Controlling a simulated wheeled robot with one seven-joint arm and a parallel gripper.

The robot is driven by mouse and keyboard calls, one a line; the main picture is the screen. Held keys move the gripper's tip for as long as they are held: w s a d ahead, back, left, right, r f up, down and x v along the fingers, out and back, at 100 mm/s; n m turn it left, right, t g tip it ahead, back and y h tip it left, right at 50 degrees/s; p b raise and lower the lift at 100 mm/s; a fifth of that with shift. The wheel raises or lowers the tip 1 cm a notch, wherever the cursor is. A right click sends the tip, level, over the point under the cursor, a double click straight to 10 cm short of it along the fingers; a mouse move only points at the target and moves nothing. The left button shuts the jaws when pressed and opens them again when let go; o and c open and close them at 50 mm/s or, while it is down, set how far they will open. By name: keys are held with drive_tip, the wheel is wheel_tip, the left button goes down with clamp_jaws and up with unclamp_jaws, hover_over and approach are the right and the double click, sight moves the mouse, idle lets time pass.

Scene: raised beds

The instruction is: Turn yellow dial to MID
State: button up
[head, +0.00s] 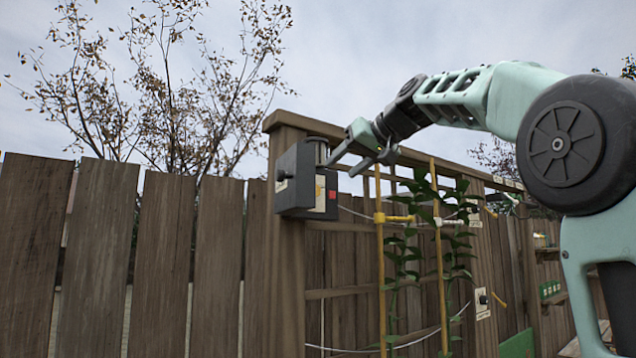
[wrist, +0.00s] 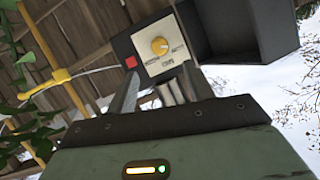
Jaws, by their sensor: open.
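The yellow dial (wrist: 159,46) sits on a cream label plate (wrist: 178,58) on a dark grey control box (wrist: 122,45). Small dark words stand around the dial, too small to read surely, and its setting is unclear. My gripper (head: 343,166) is open and empty beside the upper right of the box. In the wrist view its fingers (wrist: 161,76) point towards the plate, one each side below the dial, apparently not touching it.
A red square (head: 332,194) is beside the plate. A trellis with yellow stakes (head: 381,265) and climbing plants (head: 402,265) is below my arm. A plank fence (head: 130,270) runs left.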

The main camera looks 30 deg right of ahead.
sight(319, 187)
drive_tip(key=p+x, duration=0.3)
drive_tip(key=x, duration=0.7)
drive_tip(key=shift+w+p, duration=0.15)
drive_tip(key=shift+p, duration=0.15)
drive_tip(key=c, duration=1)
